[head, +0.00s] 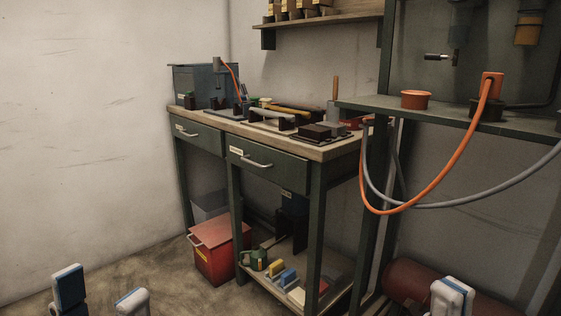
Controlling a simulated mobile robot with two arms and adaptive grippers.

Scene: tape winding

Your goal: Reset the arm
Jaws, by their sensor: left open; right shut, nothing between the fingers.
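My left gripper (101,295) shows at the bottom left edge, its two blue-and-white fingertips spread apart with nothing between them. My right gripper (453,296) shows at the bottom right edge, its white fingertips together and empty. Both are in front of the furniture and appear to touch nothing. The rest of both arms is out of the picture.
A green workbench (268,165) with tools on top stands ahead. A red box (216,256) is on the floor. At right, a shelf (455,118) has orange and grey hoses hanging from it, above a dark red cylinder (405,281). The left floor is clear.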

